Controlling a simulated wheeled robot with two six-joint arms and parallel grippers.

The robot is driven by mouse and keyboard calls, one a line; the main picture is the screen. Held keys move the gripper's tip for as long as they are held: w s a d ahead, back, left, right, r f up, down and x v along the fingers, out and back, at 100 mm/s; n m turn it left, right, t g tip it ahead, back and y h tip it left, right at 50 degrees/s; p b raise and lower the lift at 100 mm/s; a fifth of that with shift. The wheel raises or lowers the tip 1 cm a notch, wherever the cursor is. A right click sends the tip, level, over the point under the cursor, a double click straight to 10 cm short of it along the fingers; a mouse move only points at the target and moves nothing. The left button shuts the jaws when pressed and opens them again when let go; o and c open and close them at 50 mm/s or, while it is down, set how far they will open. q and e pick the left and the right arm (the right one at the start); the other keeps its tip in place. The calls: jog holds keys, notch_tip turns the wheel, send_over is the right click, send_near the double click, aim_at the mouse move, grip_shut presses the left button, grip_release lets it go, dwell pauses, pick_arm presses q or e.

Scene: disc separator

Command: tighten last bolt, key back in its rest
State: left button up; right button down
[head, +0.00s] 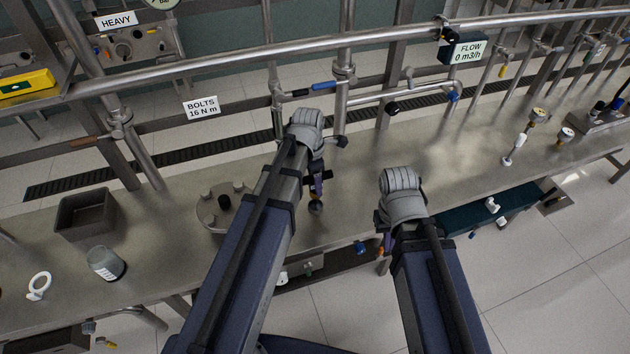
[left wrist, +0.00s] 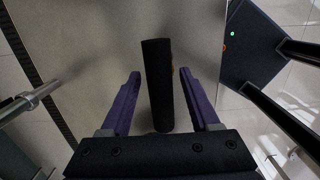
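The flange (head: 209,217) with several upright bolts lies on the steel bench, left of my left arm, which hides part of it. My left gripper (head: 317,186) points down over the bench, right of the flange. In the left wrist view its two purple fingers (left wrist: 160,75) are apart. A black bar-like handle (left wrist: 158,85), probably the key's, lies between them with a gap on each side. A dark round knob (head: 316,207) shows just below that gripper in the head view. My right gripper (head: 387,243) is near the bench's front edge, its fingers mostly hidden by my wrist.
A sign (head: 201,107) reads "BOLTS 16 N m". Pipes (head: 300,48) run behind. A dark green box (head: 490,212) is at the front edge, right.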

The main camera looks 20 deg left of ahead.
dwell(0.3)
pick_arm(q)
jog(key=r+p, duration=0.7)
jog(key=p, duration=0.1)
jog(key=shift+s+a+r, duration=0.2)
jog(key=shift+r, duration=0.2)
notch_tip(320, 180, up, 4)
jog(key=p, duration=0.4)
